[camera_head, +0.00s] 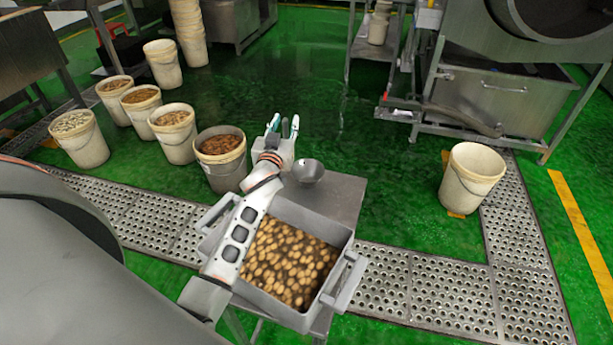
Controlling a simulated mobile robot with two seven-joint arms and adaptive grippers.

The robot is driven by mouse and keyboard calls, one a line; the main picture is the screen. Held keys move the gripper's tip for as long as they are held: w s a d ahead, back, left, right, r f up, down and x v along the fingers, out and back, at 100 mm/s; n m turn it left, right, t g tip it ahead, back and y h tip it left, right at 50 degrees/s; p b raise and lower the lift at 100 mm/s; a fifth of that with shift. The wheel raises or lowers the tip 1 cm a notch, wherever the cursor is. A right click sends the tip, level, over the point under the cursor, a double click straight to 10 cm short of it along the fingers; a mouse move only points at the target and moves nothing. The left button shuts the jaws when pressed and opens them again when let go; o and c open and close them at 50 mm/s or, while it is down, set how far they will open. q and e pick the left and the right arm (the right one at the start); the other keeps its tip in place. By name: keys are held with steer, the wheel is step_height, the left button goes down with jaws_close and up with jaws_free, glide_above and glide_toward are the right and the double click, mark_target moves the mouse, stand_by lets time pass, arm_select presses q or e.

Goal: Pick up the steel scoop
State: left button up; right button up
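The steel scoop (308,171) shows as a small round grey metal bowl on the bare part of a steel table (341,192), behind a bin of brown pieces. Its handle is not clearly visible and may be hidden by my gripper. My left gripper (283,124) is just left of the scoop and reaches beyond it in the picture. Its two teal-tipped fingers are apart with nothing between them. Whether the gripper's body touches the scoop I cannot tell. My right gripper is not in view.
The grey metal bin (344,238) with side handles stands under my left forearm. A filled bucket (222,176) is close left of the gripper, with several more behind it. An empty bucket (472,177) stands at the right. Green floor beyond the table is clear.

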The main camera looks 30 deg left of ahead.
arm_select(q)
jaws_close()
steer(key=shift+r, duration=0.1)
